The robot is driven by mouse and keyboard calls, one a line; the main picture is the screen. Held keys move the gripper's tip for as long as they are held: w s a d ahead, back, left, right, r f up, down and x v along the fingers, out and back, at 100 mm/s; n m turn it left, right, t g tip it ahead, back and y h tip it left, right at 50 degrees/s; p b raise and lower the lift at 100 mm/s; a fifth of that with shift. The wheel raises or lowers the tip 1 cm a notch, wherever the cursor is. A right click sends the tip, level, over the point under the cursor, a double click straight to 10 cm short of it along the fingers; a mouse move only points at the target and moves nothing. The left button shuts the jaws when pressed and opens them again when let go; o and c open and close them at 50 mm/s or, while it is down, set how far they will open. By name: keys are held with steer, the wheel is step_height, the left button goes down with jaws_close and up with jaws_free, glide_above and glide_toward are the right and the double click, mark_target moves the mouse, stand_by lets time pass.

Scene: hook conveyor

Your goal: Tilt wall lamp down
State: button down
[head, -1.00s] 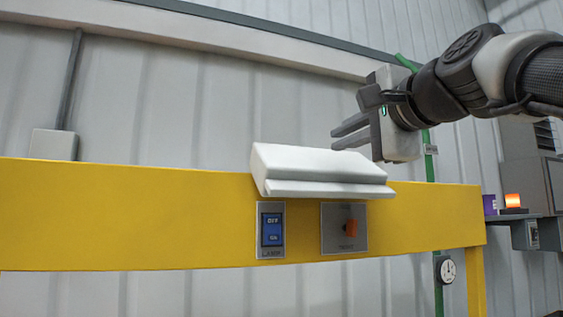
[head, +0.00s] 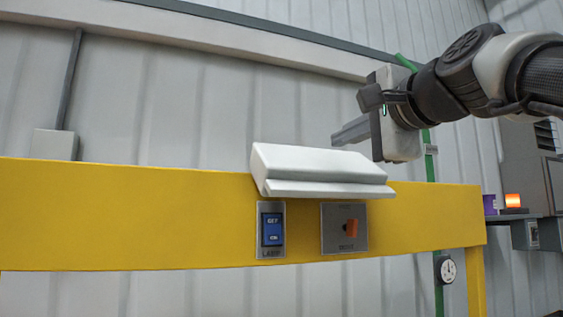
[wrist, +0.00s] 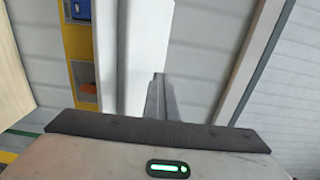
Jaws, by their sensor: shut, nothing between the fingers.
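The white wall lamp (head: 318,168) is a long box-shaped fixture with a lip along its lower front edge. It is mounted on the yellow beam (head: 130,215), above two switch panels. It also shows in the wrist view as a long white body (wrist: 148,50). My gripper (head: 335,137) is shut and empty. In the wrist view the closed fingers (wrist: 161,85) lie beside the lamp's edge; I cannot tell the exact distance.
Below the lamp are a blue rocker switch (head: 272,229) and a panel with an orange knob (head: 351,229). A green pole (head: 430,175) stands behind my gripper at the right. An orange light (head: 512,201) sits on a shelf at the far right. Corrugated wall lies behind.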

steer(key=c, duration=2.4)
jaws_free()
steer(key=shift+c, duration=0.2)
steer(key=o, duration=0.6)
steer(key=shift+o, duration=0.2)
steer(key=b+v, duration=0.2)
steer(key=v, duration=1.5)
steer(key=shift+s, duration=0.2)
